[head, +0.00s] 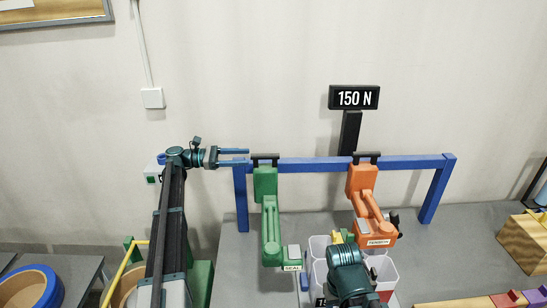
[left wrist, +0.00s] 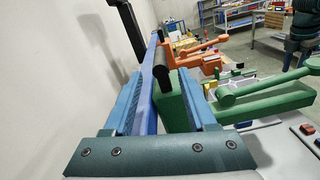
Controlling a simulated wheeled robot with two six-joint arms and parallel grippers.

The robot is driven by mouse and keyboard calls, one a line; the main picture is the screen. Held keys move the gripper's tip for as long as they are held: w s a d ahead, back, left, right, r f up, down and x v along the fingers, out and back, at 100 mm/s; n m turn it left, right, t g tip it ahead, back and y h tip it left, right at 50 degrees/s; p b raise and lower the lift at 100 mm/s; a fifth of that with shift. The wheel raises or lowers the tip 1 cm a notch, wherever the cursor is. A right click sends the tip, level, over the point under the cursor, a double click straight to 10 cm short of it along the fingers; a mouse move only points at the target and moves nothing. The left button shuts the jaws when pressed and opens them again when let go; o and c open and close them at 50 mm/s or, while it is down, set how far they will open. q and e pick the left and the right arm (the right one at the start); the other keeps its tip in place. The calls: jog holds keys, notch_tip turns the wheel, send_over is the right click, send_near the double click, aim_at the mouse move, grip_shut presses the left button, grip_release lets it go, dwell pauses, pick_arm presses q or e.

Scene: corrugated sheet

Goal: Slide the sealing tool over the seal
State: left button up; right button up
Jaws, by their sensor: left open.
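The green sealing tool (head: 270,228), labelled SEAL, hangs from the blue rail (head: 310,165) by its black top handle (head: 265,157). My left gripper (head: 248,157) reaches in from the left at handle height, its fingers pointing right toward the tool. In the left wrist view the left gripper (left wrist: 160,72) is open. The blue rail (left wrist: 149,75) and the green tool body (left wrist: 171,103) show between its fingers, and I cannot tell whether they touch. My right arm (head: 350,270) is at the bottom; its fingertips do not show. I cannot make out the seal.
The orange tool (head: 363,185), labelled TENSION, hangs right of the green one. A black sign (head: 354,98) reading 150 N stands above the rail. White bins (head: 382,277) are below, beside my right arm. A blue-rimmed roll (head: 50,290) lies at bottom left.

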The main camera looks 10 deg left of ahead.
aim_at(272, 156)
pick_arm(q)
jog(key=x, duration=1)
jog(key=shift+w+d, duration=0.1)
jog(key=shift+d, duration=0.25)
grip_shut()
dwell(0.9)
